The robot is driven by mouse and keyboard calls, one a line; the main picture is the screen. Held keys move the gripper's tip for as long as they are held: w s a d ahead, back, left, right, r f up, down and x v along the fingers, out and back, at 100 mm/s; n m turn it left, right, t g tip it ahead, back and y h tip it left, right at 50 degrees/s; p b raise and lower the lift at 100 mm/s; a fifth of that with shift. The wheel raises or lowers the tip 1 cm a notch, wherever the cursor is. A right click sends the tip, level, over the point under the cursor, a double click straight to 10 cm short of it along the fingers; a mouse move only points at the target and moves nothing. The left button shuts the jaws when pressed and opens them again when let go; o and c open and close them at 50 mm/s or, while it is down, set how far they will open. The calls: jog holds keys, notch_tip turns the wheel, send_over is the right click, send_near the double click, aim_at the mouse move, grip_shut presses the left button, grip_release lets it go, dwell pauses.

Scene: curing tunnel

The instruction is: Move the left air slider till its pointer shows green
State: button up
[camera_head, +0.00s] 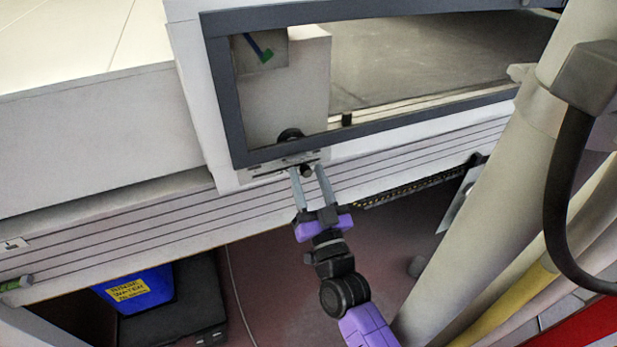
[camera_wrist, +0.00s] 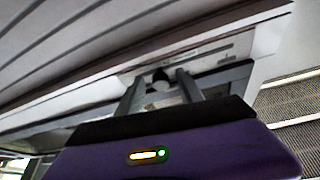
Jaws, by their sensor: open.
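The left air slider's dark knob (camera_head: 307,170) is at the right part of a pale slotted plate (camera_head: 262,174) under the window frame. My gripper (camera_head: 308,173) is open, with one grey finger on each side of the knob. The wrist view also shows the knob (camera_wrist: 160,84) between the spread fingers of my gripper (camera_wrist: 159,88). I cannot tell whether either finger touches it. A small dark round part (camera_head: 290,135) sits just above the plate, behind the window. I cannot make out a pointer or its colour there.
A dark window frame (camera_head: 222,100) surrounds the opening above. A small panel with a green and blue mark (camera_head: 262,50) is inside. A blue bin with a yellow label (camera_head: 138,290) stands below left. Thick pale pipes (camera_head: 500,190) stand close on the right.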

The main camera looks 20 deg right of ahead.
jog(key=v, duration=0.7)
jog(key=shift+s+f, duration=0.15)
jog(key=shift+s, duration=0.25)
